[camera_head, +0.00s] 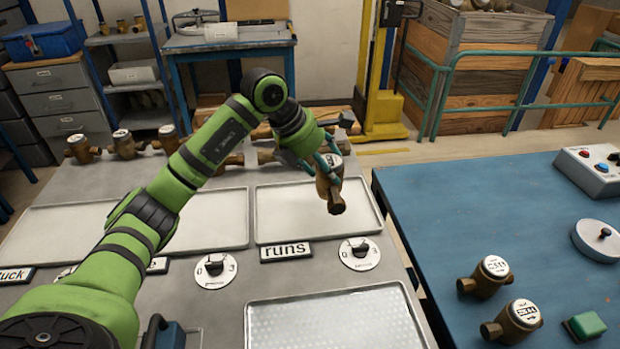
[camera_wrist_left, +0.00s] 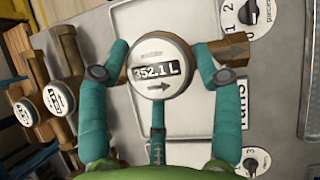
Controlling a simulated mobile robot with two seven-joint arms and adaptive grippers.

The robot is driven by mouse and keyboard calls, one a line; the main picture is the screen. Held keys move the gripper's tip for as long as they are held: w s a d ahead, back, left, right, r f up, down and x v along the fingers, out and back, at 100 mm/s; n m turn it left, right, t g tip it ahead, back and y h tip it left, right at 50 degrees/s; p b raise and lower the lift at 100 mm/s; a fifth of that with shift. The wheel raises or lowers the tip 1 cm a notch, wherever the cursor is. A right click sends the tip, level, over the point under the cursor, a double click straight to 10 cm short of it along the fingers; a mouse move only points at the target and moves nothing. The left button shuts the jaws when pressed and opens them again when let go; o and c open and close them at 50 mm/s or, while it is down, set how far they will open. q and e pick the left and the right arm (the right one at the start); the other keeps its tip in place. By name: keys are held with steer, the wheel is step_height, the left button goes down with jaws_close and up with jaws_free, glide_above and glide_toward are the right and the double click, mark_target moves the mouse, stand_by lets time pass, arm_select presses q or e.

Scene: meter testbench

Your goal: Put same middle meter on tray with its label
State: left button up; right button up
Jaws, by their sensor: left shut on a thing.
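My left gripper (camera_head: 325,163) is shut on a brass meter (camera_head: 332,192) with a white round dial, held above the back right tray (camera_head: 280,228). In the left wrist view the teal fingers (camera_wrist_left: 158,75) hold the meter from both sides, and its dial (camera_wrist_left: 160,68) reads 352.1 L above an arrow. The label "runs" (camera_head: 286,250) stands at the front edge of that tray; it also shows in the left wrist view (camera_wrist_left: 242,103). The label ending in "uck" (camera_head: 17,275) is at the far left, and another is mostly hidden by my arm. My right gripper is not in view.
Several brass meters (camera_head: 124,145) stand in a row at the back of the bench. Two meters (camera_head: 490,275) (camera_head: 515,320) and a control box (camera_head: 592,170) stand on the blue table at right.

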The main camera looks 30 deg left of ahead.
arm_select(q)
steer(key=a+f, duration=0.1)
steer(key=a+f+p, duration=0.1)
steer(key=f, duration=0.1)
steer(key=a+f+p, duration=0.1)
steer(key=f, duration=0.1)
steer(key=shift+a+f, duration=0.1)
steer(key=shift+a, duration=0.05)
steer(key=shift+f, duration=0.4)
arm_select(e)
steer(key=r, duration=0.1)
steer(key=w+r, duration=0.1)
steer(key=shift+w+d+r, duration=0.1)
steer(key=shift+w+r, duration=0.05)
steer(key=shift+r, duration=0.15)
arm_select(q)
steer(key=shift+f, duration=0.1)
steer(key=o, duration=1.7)
steer(key=shift+s, duration=0.1)
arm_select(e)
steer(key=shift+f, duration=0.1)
